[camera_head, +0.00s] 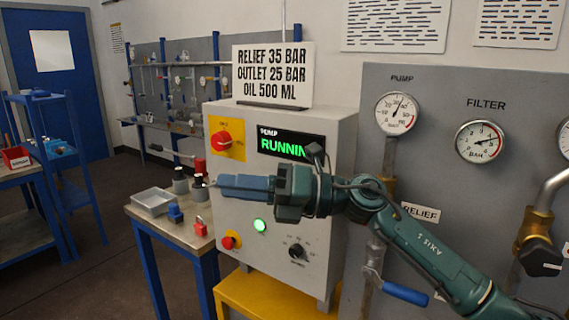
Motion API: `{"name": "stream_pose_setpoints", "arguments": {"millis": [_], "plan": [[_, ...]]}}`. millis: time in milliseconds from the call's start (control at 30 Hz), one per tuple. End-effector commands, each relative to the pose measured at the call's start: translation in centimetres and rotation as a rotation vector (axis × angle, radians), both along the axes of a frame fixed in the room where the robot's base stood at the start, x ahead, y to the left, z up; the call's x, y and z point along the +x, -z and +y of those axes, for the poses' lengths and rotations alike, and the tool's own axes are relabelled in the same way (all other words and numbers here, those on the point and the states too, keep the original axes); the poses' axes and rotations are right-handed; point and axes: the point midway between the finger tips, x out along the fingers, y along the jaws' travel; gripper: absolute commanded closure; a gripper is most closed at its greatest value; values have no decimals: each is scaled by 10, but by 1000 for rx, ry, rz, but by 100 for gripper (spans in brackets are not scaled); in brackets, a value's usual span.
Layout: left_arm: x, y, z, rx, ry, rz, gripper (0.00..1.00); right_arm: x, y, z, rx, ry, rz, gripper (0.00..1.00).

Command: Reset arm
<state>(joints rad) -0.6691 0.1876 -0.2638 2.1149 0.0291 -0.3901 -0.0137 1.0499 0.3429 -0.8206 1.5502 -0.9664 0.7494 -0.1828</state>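My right arm comes in from the lower right, and my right gripper (226,185) points left in front of the grey control box (332,235). The gripper is seen side-on, its fingers overlapping, so I cannot tell whether it is open or shut. No object shows in it. It hides part of the box front below the green "RUNNING" display (284,147). I cannot tell whether it touches the box. My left gripper is not in view.
Gauges (396,113) and pipes with a blue-handled valve (405,293) stand right. Floor shows at lower left.

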Motion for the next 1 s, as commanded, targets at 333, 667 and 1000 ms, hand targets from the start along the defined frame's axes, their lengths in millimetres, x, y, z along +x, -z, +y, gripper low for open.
{"name": "stream_pose_setpoints", "arguments": {"millis": [333, 667, 1000], "plan": [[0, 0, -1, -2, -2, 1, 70, 34, 47, -92, 798, 464, 804, 70], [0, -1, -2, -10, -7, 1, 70, -21, 244, -219, 1182, 1125, 1660, 70], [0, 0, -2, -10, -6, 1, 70, -158, 356, -264, 1189, 1638, 2180, 70]]}}
